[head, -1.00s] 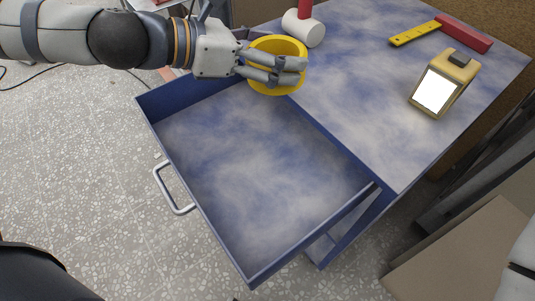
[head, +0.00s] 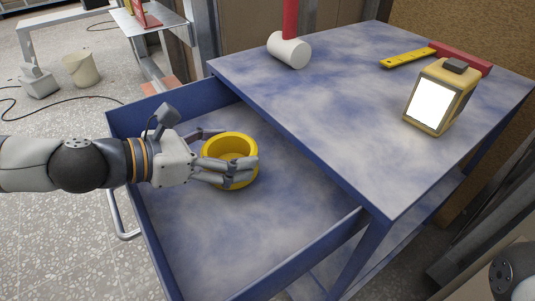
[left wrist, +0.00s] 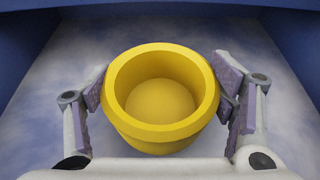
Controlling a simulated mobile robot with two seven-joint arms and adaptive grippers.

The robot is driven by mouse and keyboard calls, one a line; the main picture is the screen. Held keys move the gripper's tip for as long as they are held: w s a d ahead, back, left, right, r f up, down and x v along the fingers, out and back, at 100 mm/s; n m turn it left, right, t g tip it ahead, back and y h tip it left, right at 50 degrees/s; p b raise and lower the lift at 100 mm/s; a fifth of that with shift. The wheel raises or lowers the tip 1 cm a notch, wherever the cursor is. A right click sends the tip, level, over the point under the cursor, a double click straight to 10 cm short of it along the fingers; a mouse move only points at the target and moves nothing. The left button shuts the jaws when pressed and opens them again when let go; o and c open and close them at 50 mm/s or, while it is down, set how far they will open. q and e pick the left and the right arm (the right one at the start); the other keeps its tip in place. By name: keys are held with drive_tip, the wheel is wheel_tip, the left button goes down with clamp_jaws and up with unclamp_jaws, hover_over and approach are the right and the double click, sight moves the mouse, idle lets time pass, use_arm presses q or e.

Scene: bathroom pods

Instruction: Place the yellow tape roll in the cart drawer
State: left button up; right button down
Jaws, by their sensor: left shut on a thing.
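The yellow tape roll (head: 231,147) is inside the open blue cart drawer (head: 200,241), in the half of the drawer away from the camera. My left gripper (head: 228,160) is shut on the roll, with fingers on both sides of it. In the left wrist view the roll (left wrist: 160,133) sits between the finger pads, its round opening facing the camera. The drawer walls (left wrist: 288,50) rise around it. I cannot tell whether the roll touches the drawer floor. My right gripper is not in view.
On the cart top (head: 330,110) are a mallet with a white head (head: 289,50), a yellow lamp (head: 440,96) and a yellow-and-red tool (head: 435,52). The cart top's edge borders the drawer. The drawer's near half is empty. A bucket (head: 82,70) stands on the floor at the back left.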

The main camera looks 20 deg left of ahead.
sight(246, 143)
use_arm(q)
drive_tip(key=w+d, duration=0.3)
drive_tip(key=shift+w+f, duration=0.25)
drive_tip(key=shift+w, duration=0.15)
drive_tip(key=shift+w+d+b, duration=0.4)
drive_tip(key=shift+w+d, duration=0.6)
drive_tip(key=shift+w, duration=0.25)
drive_tip(key=shift+f, duration=0.6)
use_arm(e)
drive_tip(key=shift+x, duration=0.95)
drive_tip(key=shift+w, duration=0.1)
use_arm(q)
drive_tip(key=shift+f, duration=0.1)
drive_tip(key=o, duration=1.2)
drive_tip(key=shift+b, duration=0.3)
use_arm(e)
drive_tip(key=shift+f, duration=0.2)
